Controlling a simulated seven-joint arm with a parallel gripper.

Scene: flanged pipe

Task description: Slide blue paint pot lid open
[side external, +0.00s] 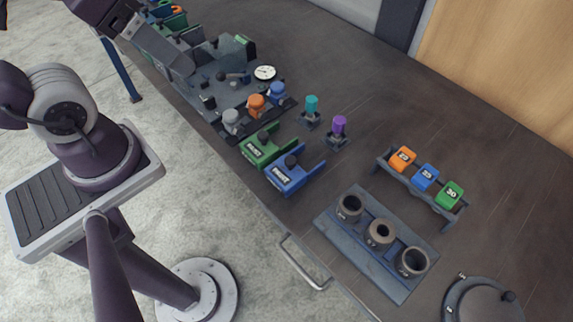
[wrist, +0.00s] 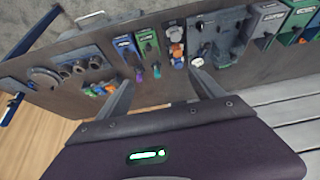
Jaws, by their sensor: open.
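The blue paint pot (side external: 290,178) is a blue box with a label on its front, standing near the front edge of the bench. A dark round knob (side external: 291,161) sits on its top, and a blue strip reaches out behind. I cannot tell how far its lid has slid. In the wrist view the blue pot (wrist: 125,44) is small and upper left of centre. My gripper (wrist: 163,74) is open and empty, high above the bench and well apart from the pot. In the side view my gripper (side external: 183,64) is at the upper left, partly cut off.
A similar green box (side external: 261,149) stands close left of the blue pot. Orange, grey and blue knobbed pieces (side external: 256,103) sit behind it. Teal and purple pieces (side external: 338,125) stand right of them. A tray (side external: 360,258) with three round cups lies to the right. A bench handle (side external: 302,262) juts out in front.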

